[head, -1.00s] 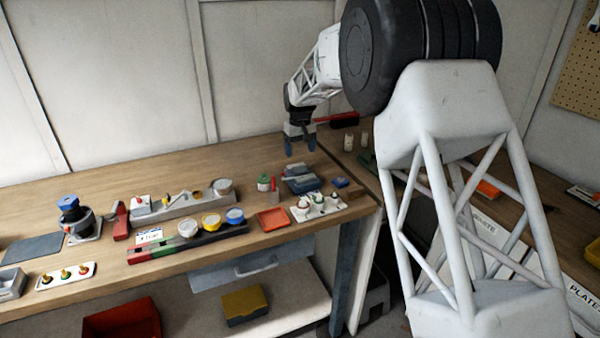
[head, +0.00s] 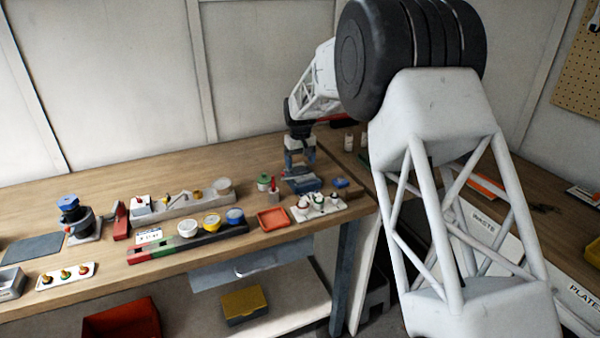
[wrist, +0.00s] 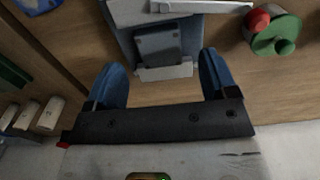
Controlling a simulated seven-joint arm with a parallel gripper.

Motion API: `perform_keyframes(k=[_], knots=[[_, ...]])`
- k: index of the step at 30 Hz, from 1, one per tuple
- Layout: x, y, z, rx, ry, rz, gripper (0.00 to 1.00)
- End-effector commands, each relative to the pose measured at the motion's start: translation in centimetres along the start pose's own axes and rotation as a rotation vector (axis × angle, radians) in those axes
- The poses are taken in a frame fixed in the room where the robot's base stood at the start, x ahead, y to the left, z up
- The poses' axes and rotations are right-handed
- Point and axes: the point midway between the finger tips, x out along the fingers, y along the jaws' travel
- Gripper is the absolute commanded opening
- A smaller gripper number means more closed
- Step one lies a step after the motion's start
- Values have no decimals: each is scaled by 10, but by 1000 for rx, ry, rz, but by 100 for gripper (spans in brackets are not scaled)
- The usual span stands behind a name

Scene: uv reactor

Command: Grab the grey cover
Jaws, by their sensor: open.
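The grey cover (wrist: 160,42) shows in the wrist view as a dark grey block with a pale lip along its near edge. It is at the top middle, on a blue-grey device (wrist: 125,40). In the head view the device (head: 306,186) sits near the right end of the wooden bench, and the cover is mostly hidden by my gripper. My gripper (wrist: 161,64) is open and empty, its two blue fingers to either side of the cover's near end. In the head view my gripper (head: 300,164) is just above and behind the device. I cannot tell whether it touches.
A green and red item (wrist: 275,35) lies close right of the device in the wrist view. In the head view, a white tray with small vials (head: 318,208) and an orange-red tray (head: 272,219) are in front. A blue block (head: 341,183) is to the right.

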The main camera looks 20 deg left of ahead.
Motion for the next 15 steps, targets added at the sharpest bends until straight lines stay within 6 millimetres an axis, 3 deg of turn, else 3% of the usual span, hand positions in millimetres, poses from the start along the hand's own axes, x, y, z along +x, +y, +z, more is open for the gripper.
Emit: perform_keyframes(k=[6, 15], knots=[[24, 0, 0, 0, -1, 0, 79], [30, 0, 0, 0, 0, 0, 79]])
